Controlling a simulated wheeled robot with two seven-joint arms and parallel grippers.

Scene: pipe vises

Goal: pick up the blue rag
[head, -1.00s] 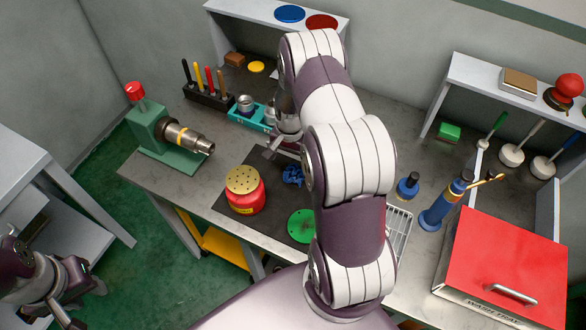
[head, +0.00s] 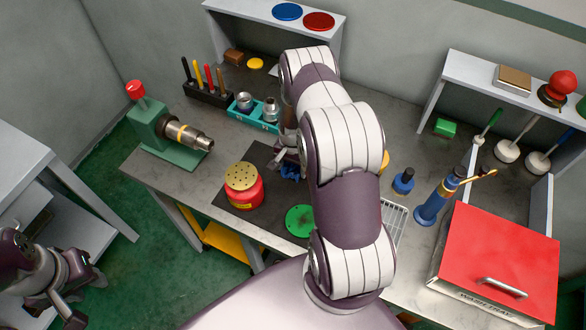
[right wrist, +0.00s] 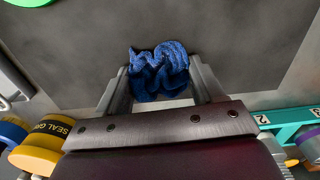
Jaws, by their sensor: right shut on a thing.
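The blue rag (head: 290,172) is a crumpled dark blue cloth on the dark mat (head: 233,205) in the head view, partly hidden by my right arm. In the right wrist view the rag (right wrist: 160,72) sits between the two fingertips of my right gripper (right wrist: 163,85), which is shut on it. I cannot tell whether the rag is clear of the mat. My right gripper also shows in the head view (head: 284,160), partly covered by its own arm. My left gripper (head: 75,305) is at the lower left, away from the bench; its fingers are too unclear to judge.
A red can with a perforated yellow top (head: 244,188) and a green disc (head: 300,220) are near the rag. A teal tray (head: 240,117) with metal fittings lies behind it. A green vise (head: 165,140) stands left. A red-lidded warm tray (head: 500,250) is at right.

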